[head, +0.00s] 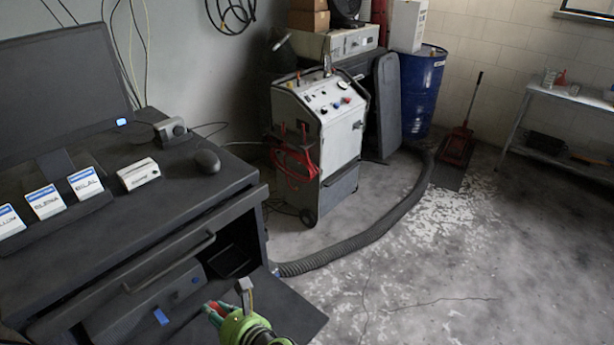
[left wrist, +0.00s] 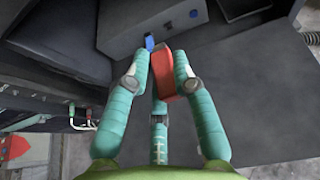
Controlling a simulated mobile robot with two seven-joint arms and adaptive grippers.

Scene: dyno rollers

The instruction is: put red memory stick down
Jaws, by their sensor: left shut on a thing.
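My left gripper (head: 221,307) is at the bottom of the head view, over the dark open flap of the desk cabinet. Its teal fingers are shut on the red memory stick (left wrist: 163,74), which lies against the right finger in the left wrist view. Only a little of the red stick (head: 217,308) shows between the fingers in the head view. A small blue piece (head: 161,316) is at the front of the grey computer box (left wrist: 150,28) in the cabinet. My right gripper is not in view.
The dark flap (head: 291,306) has bare room around the gripper. On the desk top (head: 165,199) are a monitor (head: 60,95), name cards (head: 45,201), a white box (head: 138,174) and a mouse (head: 207,161). A white wheeled machine (head: 335,140) and a hose (head: 365,238) stand beyond.

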